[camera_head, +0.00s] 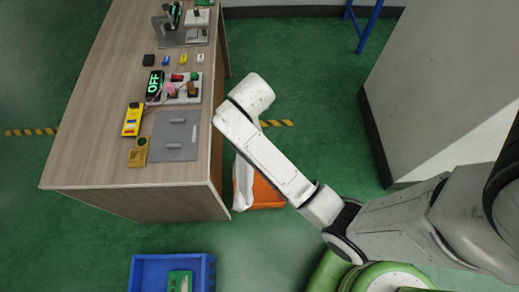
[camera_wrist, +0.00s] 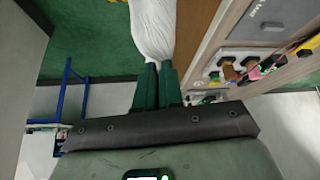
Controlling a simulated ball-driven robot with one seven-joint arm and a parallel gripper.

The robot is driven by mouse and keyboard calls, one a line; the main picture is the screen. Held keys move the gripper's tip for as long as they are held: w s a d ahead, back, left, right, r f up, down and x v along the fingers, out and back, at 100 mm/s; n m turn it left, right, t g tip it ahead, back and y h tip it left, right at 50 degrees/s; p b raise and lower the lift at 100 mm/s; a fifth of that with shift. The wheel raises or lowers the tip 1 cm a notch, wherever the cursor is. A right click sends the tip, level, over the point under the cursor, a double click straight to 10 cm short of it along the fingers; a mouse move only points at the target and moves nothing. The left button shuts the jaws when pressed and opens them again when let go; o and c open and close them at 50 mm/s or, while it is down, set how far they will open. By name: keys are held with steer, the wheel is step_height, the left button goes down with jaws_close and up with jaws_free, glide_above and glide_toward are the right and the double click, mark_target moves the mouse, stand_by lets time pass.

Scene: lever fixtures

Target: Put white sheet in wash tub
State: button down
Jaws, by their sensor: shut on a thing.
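The white sheet (camera_wrist: 153,25) shows in the wrist view as a bunched white cloth, with its upper end between the green fingers of my gripper (camera_wrist: 157,72). My gripper is shut on it. In the head view the white sheet (camera_head: 243,183) hangs down beside the table's right side, in front of an orange container (camera_head: 268,194) on the floor, which may be the wash tub. My arm hides my gripper and part of the orange container there. I cannot tell whether the sheet's lower end is inside the container or beside it.
A wooden table (camera_head: 95,110) with switches, a yellow meter and a grey plate (camera_head: 174,136) stands close at the left. A blue bin (camera_head: 172,262) holding a green and white object sits on the floor in front. A grey wall block (camera_head: 440,90) stands right; green floor lies between.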

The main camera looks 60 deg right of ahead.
steer(key=s+d+r+m, duration=0.2)
steer(key=d+r, duration=0.1)
steer(key=r, duration=0.3)
step_height(320, 180, down, 10)
steer(key=b, duration=0.8)
steer(key=shift+w+d+f+h, duration=0.2)
steer(key=shift+h, duration=0.2)
steer(key=shift+g, duration=0.3)
step_height(320, 180, down, 60)
steer(key=b, duration=4.1)
steer(key=c, duration=1.2)
jaws_free()
steer(key=shift+o, duration=0.3)
